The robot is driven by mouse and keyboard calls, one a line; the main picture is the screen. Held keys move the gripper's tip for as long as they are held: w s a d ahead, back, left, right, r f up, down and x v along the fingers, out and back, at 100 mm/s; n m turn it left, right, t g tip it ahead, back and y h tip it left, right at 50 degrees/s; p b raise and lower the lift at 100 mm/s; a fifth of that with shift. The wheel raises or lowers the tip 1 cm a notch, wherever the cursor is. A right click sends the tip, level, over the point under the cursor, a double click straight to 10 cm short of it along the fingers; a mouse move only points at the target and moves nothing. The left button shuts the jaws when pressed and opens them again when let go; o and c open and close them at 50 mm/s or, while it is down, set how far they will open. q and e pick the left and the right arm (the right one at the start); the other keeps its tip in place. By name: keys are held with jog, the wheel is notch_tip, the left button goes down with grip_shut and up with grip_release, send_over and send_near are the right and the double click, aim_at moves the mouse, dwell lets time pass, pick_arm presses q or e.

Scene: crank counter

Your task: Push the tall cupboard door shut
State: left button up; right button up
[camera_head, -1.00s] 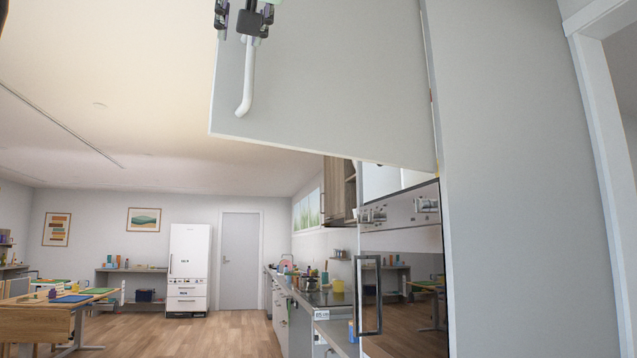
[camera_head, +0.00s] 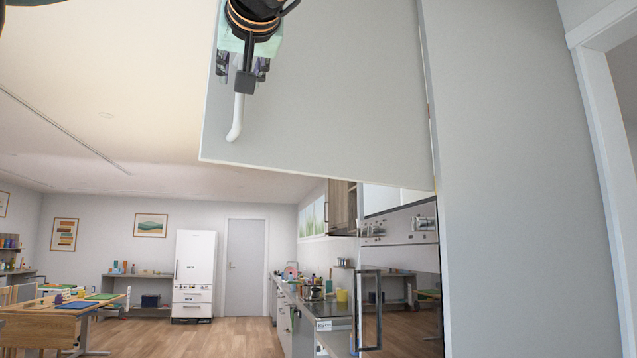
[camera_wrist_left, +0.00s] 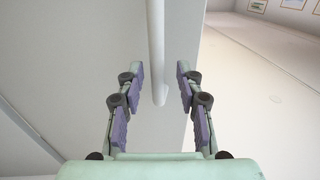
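The tall cupboard door (camera_head: 340,90) is a large pale grey panel standing open across the upper middle of the head view. Its white bar handle (camera_head: 237,118) hangs near the free left edge, with its bent lower end showing. My left gripper (camera_head: 243,72) is at the handle, its black and purple parts covering the upper bar. In the left wrist view my fingers (camera_wrist_left: 160,88) are open, one on each side of the handle (camera_wrist_left: 157,45), with gaps visible on both sides. The door (camera_wrist_left: 100,40) fills the left of that view. My right gripper is not in view.
A tall grey side panel (camera_head: 530,180) stands right of the door, beside a doorway frame. Below the door are a built-in oven (camera_head: 400,285) and a counter (camera_head: 300,310) with small items. A wooden table (camera_head: 50,325) stands far left. The floor (camera_head: 235,330) between is clear.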

pick_arm(q)
jog(key=shift+p+x, duration=0.95)
jog(key=shift+x, duration=0.35)
jog(key=shift+d, duration=0.35)
jog(key=shift+a, duration=0.15)
jog(key=shift+c, duration=0.2)
jog(key=shift+a, duration=0.2)
jog(key=c, duration=0.3)
jog(key=shift+d, duration=0.15)
grip_shut()
